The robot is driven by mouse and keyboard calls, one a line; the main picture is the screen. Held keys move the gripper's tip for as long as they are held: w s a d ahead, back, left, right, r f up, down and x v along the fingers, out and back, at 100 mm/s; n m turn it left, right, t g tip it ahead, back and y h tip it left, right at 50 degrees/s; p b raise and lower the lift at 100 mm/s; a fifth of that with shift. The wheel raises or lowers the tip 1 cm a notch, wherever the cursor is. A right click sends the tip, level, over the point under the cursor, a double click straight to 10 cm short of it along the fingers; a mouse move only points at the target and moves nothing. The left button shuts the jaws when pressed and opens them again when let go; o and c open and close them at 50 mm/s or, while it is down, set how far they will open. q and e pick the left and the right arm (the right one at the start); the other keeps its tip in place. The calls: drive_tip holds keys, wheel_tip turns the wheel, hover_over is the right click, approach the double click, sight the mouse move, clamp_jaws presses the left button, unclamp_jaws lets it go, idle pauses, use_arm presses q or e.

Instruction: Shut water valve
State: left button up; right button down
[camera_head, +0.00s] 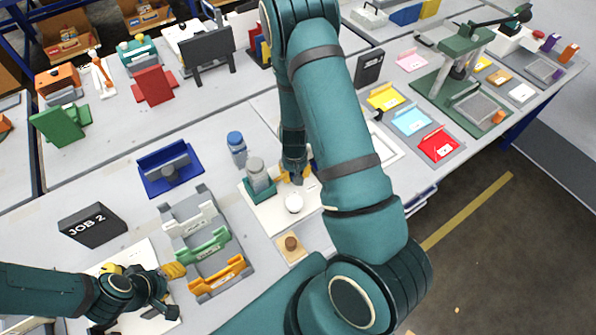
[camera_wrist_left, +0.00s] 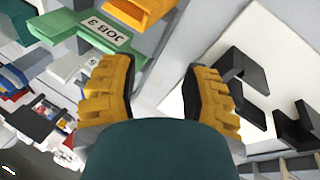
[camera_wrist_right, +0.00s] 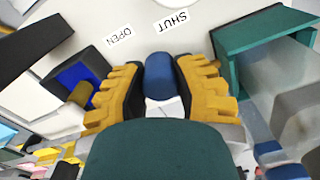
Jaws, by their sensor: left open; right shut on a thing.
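The water valve's blue handle (camera_wrist_right: 160,76) stands between the yellow fingers of my right gripper (camera_wrist_right: 160,90), which is shut on it. Printed labels SHUT (camera_wrist_right: 171,20) and OPEN (camera_wrist_right: 110,38) lie on the white panel (camera_wrist_right: 195,42) beyond the handle; the handle is nearer SHUT in that view. In the head view my right gripper (camera_head: 294,174) is low over the white board (camera_head: 270,217), and my arm hides most of the valve. My left gripper (camera_wrist_left: 160,90) is open and empty; in the head view it hovers at the lower left, beside the grey rack.
A teal holder (camera_wrist_right: 262,32) stands close right of my right gripper. The rack (camera_head: 187,205) holds coloured trays; a blue tray (camera_head: 158,184) and JOB 2 block (camera_head: 92,225) stand left.

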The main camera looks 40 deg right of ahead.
drive_tip(key=m, duration=0.1)
drive_tip(key=a+m, duration=0.1)
drive_tip(key=m, duration=0.2)
drive_tip(key=shift+w+a+m, duration=0.25)
drive_tip(key=shift+a+m, duration=0.05)
drive_tip(key=shift+a, duration=0.1)
drive_tip(key=shift+w+a+f+m+p, duration=0.1)
drive_tip(key=shift+w+a+m+p, duration=0.15)
drive_tip(key=shift+m, duration=0.6)
drive_tip(key=shift+w+a+m+p, duration=0.2)
drive_tip(key=shift+a+m+p, duration=0.05)
drive_tip(key=shift+m, duration=0.6)
drive_tip(key=c, duration=0.6)
unclamp_jaws()
drive_tip(key=shift+w, duration=0.1)
drive_tip(key=shift+r, duration=6.05)
